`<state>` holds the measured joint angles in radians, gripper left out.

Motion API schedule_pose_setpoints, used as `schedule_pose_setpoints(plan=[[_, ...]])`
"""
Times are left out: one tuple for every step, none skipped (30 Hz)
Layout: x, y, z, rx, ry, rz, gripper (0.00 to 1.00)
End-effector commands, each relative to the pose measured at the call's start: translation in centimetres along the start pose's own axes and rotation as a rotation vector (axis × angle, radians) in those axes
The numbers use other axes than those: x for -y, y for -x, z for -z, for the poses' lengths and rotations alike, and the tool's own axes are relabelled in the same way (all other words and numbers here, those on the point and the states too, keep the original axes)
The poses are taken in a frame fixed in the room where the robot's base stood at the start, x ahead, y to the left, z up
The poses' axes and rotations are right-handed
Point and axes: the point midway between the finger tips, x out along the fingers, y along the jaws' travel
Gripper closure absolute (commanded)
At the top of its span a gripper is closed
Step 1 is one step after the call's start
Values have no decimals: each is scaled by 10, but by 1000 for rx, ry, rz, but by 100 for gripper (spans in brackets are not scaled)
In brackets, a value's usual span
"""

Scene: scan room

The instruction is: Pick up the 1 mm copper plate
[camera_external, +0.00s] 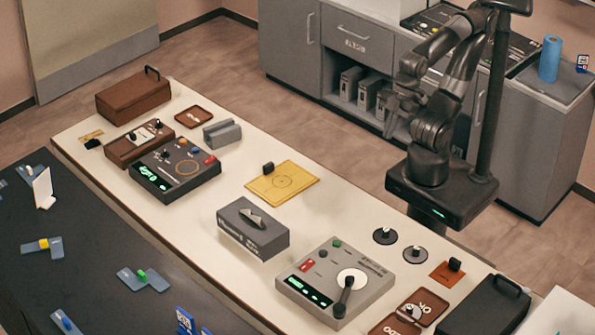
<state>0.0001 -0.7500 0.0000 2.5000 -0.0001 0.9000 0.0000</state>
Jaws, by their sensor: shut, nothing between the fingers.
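A small copper-coloured square plate (443,276) with a black knob lies flat near the right end of the white table. I take it for the copper plate, but its thickness cannot be read. My gripper (390,130) is up beside my folded arm, well above and to the upper left of the plate. It looks shut and empty, and nothing hangs from it. It is small and dark in this view.
Two dark discs with knobs (415,254) lie just left of the copper plate. A grey instrument (318,296), a brown tray (430,297) and a black case (490,308) surround it. A yellow plate (298,176) and a grey box (235,242) stand further left.

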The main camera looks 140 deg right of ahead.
Motion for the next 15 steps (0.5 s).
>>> schedule_pose_setpoints(plan=[[0, 0, 0, 0, 0, 0, 100], [0, 0, 0, 0, 0, 0, 100], [0, 0, 0, 0, 0, 0, 98], [0, 0, 0, 0, 0, 0, 95], [0, 0, 0, 0, 0, 0, 93], [0, 0, 0, 0, 0, 0, 89], [0, 0, 0, 0, 0, 0, 87], [0, 0, 0, 0, 0, 0, 84], [0, 0, 0, 0, 0, 0, 81], [0, 0, 0, 0, 0, 0, 79], [0, 0, 0, 0, 0, 0, 76], [0, 0, 0, 0, 0, 0, 73], [0, 0, 0, 0, 0, 0, 71], [0, 0, 0, 0, 0, 0, 68], [0, 0, 0, 0, 0, 0, 65]])
